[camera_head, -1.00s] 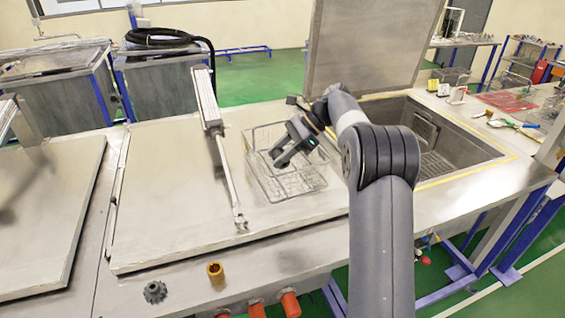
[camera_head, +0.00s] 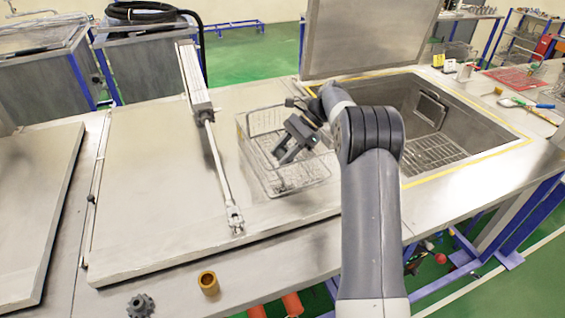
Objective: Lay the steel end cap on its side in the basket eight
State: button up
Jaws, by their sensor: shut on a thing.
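The wire basket (camera_head: 246,150) stands on the steel lid at the middle of the view. I take it as basket eight, but no number is readable. My gripper (camera_head: 281,157) is dark grey and points down and left over the basket's open top. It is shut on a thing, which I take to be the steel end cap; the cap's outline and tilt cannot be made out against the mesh. The fingers hide part of the basket's inside.
A pneumatic cylinder and rod (camera_head: 212,140) lie across the lid (camera_head: 145,190) left of the basket. An open sunken tank (camera_head: 455,120) is at right. A dark gear (camera_head: 140,306) and a brass ring (camera_head: 208,283) stand at the front edge.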

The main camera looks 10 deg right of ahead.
jog(key=shift+f+p, duration=0.4)
jog(key=shift+f, duration=1.85)
jog(key=shift+f, duration=0.15)
jog(key=o, duration=1.3)
jog(key=b+v, duration=0.1)
jog(key=v, duration=1.1)
